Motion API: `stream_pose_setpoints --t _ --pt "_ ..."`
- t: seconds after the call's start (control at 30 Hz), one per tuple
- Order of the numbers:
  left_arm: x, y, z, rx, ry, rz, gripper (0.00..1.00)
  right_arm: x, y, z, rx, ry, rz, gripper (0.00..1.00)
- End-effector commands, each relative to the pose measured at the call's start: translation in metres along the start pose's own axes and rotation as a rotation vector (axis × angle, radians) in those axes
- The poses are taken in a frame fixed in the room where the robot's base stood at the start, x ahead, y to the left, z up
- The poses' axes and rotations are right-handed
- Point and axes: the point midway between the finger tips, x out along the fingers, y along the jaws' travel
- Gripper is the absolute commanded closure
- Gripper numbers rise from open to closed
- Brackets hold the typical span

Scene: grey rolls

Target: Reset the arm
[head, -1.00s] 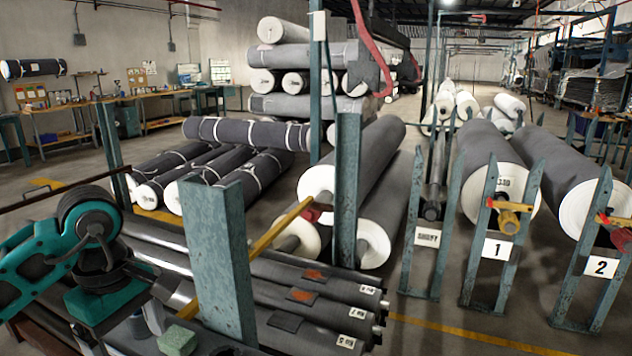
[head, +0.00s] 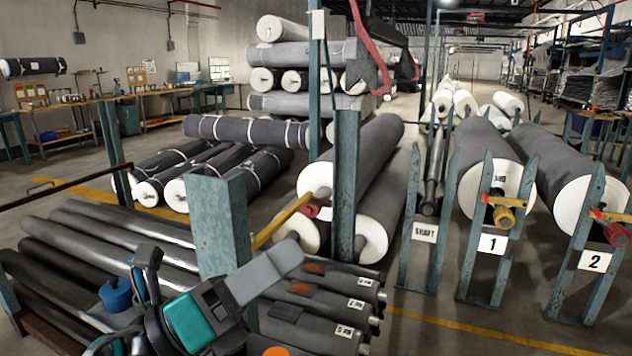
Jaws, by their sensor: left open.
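My left gripper (head: 222,282) is at the bottom of the head view, low over the near ends of the dark rolls. It is open, with a pale grey finger reaching up and right past the green post, and I see nothing held in it. Its teal and black body (head: 192,318) is beside the post's base and hides part of the rack. My right gripper is not in view.
The green post (head: 218,225) stands close beside the gripper. Dark rolls (head: 110,240) lie on the rack at left; tagged rolls (head: 335,310) lie right of the post. A blue object (head: 115,294) is left of the gripper. Stands marked 1 (head: 492,243) and 2 (head: 594,261) hold large rolls.

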Motion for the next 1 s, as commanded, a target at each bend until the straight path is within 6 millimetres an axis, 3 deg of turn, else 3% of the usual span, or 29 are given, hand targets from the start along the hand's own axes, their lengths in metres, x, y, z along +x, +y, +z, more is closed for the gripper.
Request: stream_pose_setpoints --t 0.1,0.2,0.37,0.53,0.7,1.0 --pt "-0.020 0.022 0.028 -0.281 -0.278 0.121 0.17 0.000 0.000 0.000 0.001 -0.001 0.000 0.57" --pt "-0.049 0.049 0.043 -0.515 -0.504 0.237 0.17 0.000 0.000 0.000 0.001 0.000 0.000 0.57" --pt "-0.114 0.096 0.035 -0.888 -0.855 0.449 0.17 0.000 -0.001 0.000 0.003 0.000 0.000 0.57" --pt "-0.194 0.129 -0.016 -1.258 -1.215 0.716 0.17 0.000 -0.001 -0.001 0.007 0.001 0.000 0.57" --pt "-0.258 0.128 -0.085 -1.535 -1.505 0.983 0.17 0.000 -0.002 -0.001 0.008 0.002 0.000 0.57" --pt "-0.315 0.091 -0.166 -1.776 -1.798 1.328 0.17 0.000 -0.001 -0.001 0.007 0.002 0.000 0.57"
